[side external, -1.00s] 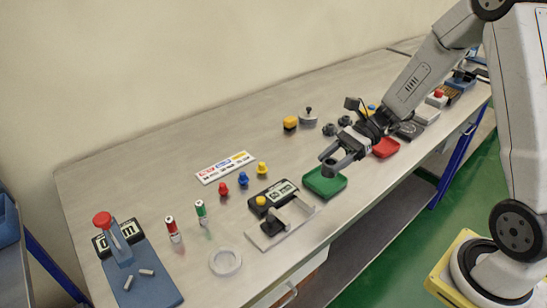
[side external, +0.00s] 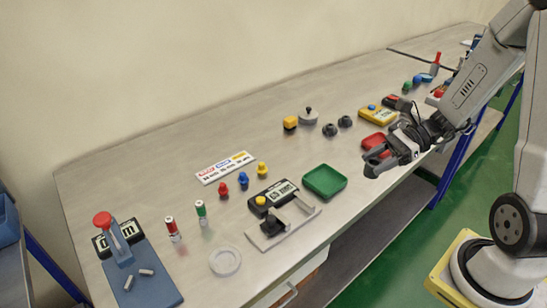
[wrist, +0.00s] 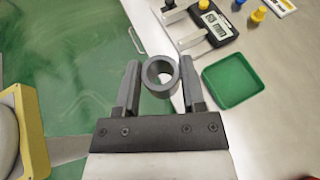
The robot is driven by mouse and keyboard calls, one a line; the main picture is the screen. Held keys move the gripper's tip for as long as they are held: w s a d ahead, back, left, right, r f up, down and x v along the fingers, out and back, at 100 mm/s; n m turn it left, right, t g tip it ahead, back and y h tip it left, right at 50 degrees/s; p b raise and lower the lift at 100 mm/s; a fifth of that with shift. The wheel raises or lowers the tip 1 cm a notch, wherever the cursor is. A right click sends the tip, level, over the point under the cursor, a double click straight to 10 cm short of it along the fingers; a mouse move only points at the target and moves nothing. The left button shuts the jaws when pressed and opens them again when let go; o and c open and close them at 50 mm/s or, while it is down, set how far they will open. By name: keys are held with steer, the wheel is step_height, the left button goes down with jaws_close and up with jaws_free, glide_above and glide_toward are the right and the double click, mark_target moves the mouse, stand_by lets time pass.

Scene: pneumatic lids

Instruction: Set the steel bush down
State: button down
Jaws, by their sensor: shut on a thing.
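The steel bush (wrist: 160,92) is a short grey ring, seen end-on with its hole open in the wrist view. My gripper (wrist: 158,80) is shut on it, with one finger on each side near the tips. In the side external view my gripper (side external: 375,163) is raised near the front edge of the bench, in front of the red tray. The bush is hard to tell from the grey fingers there. It is held clear of the bench, and in the wrist view the bench edge and green floor show behind it.
The red tray (side external: 377,139) is just behind my gripper. Bare bench lies between the green and red trays.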

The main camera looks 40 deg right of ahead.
steer(key=w+d+f, duration=0.1)
steer(key=w+f, duration=0.3)
steer(key=w, duration=0.4)
glide_above(327, 181)
steer(key=s, duration=0.2)
step_height(327, 181, down, 4)
steer(key=shift+w+a+r, duration=0.1)
steer(key=shift+w, duration=0.05)
steer(key=shift+w+f, duration=0.55)
steer(key=shift+f, duration=0.1)
steer(key=shift+f, duration=0.1)
steer(key=shift+w+f, duration=0.25)
steer(key=shift+f, duration=1.5)
steer(key=shift+f, duration=0.15)
steer(key=shift+c, duration=0.9)
jaws_free()
